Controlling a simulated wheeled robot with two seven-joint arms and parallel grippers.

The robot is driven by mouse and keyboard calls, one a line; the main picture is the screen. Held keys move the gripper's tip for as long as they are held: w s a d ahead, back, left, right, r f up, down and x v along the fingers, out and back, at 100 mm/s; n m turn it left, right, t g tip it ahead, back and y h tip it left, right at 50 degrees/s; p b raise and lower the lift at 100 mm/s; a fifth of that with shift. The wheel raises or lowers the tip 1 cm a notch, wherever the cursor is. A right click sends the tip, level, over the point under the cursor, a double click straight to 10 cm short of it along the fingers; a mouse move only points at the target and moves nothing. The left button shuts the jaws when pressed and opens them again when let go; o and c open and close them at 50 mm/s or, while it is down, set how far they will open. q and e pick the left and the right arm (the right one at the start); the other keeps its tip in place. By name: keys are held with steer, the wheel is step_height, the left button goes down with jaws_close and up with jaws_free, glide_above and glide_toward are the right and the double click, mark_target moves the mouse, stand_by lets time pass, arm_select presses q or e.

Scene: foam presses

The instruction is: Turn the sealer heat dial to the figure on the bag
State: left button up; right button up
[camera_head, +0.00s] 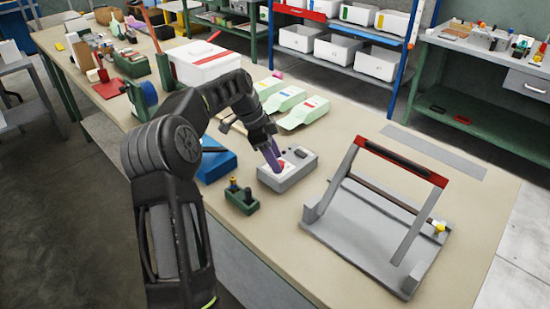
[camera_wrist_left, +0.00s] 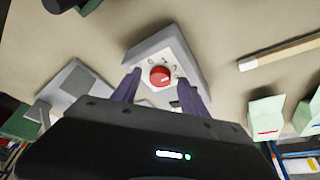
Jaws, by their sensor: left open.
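The sealer's heat dial is a red round knob (camera_wrist_left: 160,75) on a grey control box (camera_head: 290,176), with a few printed marks beside it. In the head view the red knob (camera_head: 281,166) is partly hidden behind the fingers. My left gripper (camera_head: 273,158) is open, its purple fingers reaching down at the knob. In the left wrist view the left gripper (camera_wrist_left: 159,82) has one finger on each side of the knob; I cannot tell if they touch it. Pale green bags (camera_head: 304,112) with coloured labels lie behind the box; their figures are too small to read. My right gripper is out of view.
A grey press frame with a red top bar (camera_head: 400,160) stands right of the box. A small green block with knobs (camera_head: 241,197) sits at the front, and a blue tray (camera_head: 216,163) lies left. A white box (camera_head: 203,63) stands further back. The table's right side has bare room.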

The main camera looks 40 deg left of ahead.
arm_select(q)
steer(key=v, duration=0.7)
steer(key=shift+r+p, duration=0.35)
steer(key=shift+a, duration=0.1)
